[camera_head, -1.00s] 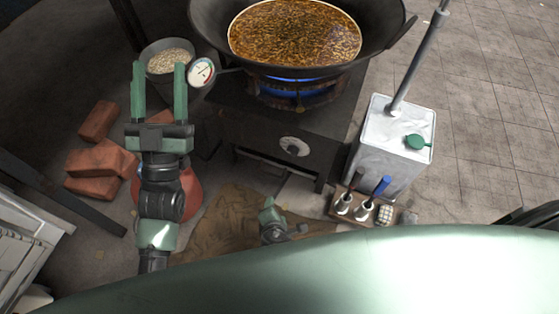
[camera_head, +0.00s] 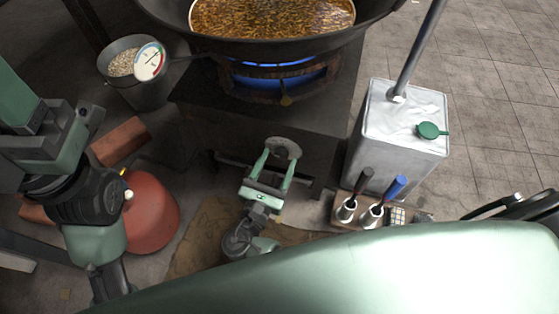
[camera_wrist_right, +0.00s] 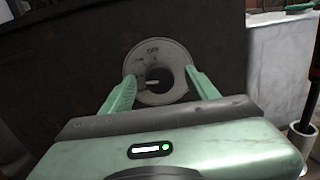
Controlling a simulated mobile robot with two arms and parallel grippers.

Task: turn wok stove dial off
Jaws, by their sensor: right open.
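The round grey stove dial (camera_head: 285,146) is on the dark front of the stove (camera_head: 225,130), below the wok (camera_head: 255,43). In the right wrist view the dial plate (camera_wrist_right: 158,55) shows an OFF mark at its top and a dark centre. My right gripper (camera_head: 278,162) is open at the dial. In the right wrist view its fingertips (camera_wrist_right: 161,76) lie to either side of the dial's centre; whether they touch it I cannot tell. A blue flame (camera_head: 275,75) burns under the wok. My left gripper (camera_head: 18,105) is at the left edge, partly cut off.
A metal can (camera_head: 400,135) with a green cap stands right of the stove.

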